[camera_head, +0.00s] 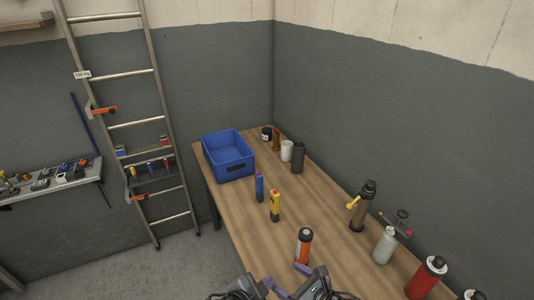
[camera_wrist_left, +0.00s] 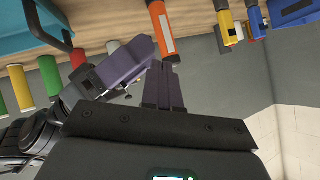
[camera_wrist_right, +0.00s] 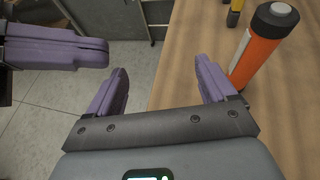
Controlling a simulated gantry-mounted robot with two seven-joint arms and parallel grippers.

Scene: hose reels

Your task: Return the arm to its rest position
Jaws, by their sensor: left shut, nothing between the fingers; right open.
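My left gripper (camera_head: 267,283) is at the bottom of the head view, near the table's front-left edge. In the left wrist view its two dark purple fingers (camera_wrist_left: 165,66) are pressed together with nothing between them. My right gripper (camera_head: 292,280) is close beside it, low in the head view. In the right wrist view its purple fingers (camera_wrist_right: 160,66) are spread apart and empty. A left gripper finger shows at the left of that view. An orange canister (camera_head: 304,248) with a dark cap stands upright just beyond the right gripper; it also shows beside the right finger (camera_wrist_right: 262,45).
The wooden table (camera_head: 235,215) runs along the grey wall. It holds a blue bin (camera_head: 228,165), yellow (camera_head: 274,206) and blue (camera_head: 259,187) tools, a white bottle (camera_head: 384,246) and a red canister (camera_head: 427,278). A ladder (camera_head: 130,125) leans left; the floor (camera_head: 165,265) looks clear.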

